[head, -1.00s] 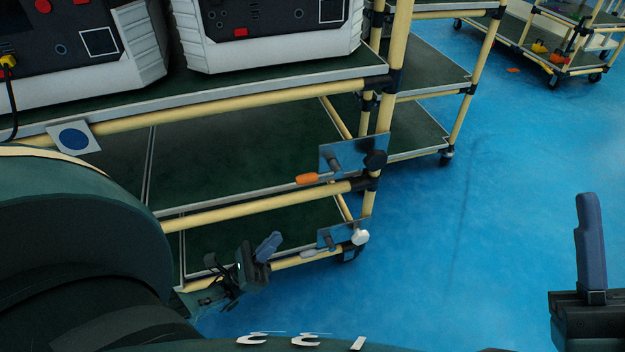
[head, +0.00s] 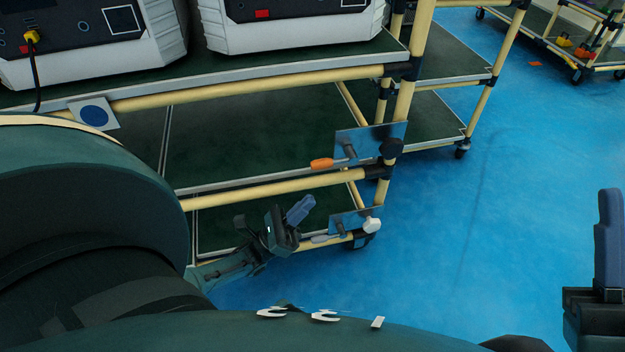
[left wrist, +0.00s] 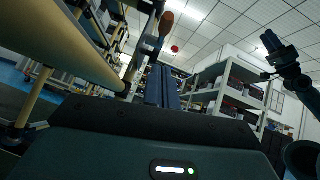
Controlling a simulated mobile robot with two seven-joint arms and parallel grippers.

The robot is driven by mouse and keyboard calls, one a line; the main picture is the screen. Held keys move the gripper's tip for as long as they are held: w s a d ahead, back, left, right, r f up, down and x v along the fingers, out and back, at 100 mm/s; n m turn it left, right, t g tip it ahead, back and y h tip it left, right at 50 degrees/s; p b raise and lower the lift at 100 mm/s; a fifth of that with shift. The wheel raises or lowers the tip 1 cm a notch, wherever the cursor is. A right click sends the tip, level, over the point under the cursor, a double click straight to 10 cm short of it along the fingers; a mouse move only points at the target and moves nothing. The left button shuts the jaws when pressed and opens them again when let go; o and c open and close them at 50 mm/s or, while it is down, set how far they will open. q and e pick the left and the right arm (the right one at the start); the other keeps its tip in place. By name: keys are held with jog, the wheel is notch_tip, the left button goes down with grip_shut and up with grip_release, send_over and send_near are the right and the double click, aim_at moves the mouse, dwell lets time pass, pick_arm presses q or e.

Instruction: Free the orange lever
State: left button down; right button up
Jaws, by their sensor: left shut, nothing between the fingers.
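The orange lever (head: 321,164) has an orange grip on a metal rod. It lies along the middle shelf's front tube, beside a metal plate (head: 362,141) with a black knob (head: 392,148) at the rack's right post. The orange grip also shows in the left wrist view (left wrist: 166,23), above and beyond the fingers. My left gripper (head: 302,208) is shut and empty, its blue fingers below and a little left of the orange grip, apart from it. The fingers also show in the left wrist view (left wrist: 163,86). My right gripper (head: 608,238) shows partly at the right edge.
A lower white-tipped lever (head: 372,225) sits on a similar plate, close right of my left gripper. Pale yellow tubes (head: 270,191) frame the rack. White-cased units (head: 290,25) stand on the top shelf. The blue floor (head: 480,240) right of the rack is clear.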

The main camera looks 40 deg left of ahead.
pick_arm(q)
jog(key=r, duration=0.2)
jog(key=w+r, duration=0.1)
jog(key=r, duration=0.1)
jog(key=w+r, duration=0.1)
jog(key=r, duration=0.1)
jog(key=shift+w+d+r, duration=0.1)
jog(key=shift+w+d, duration=0.15)
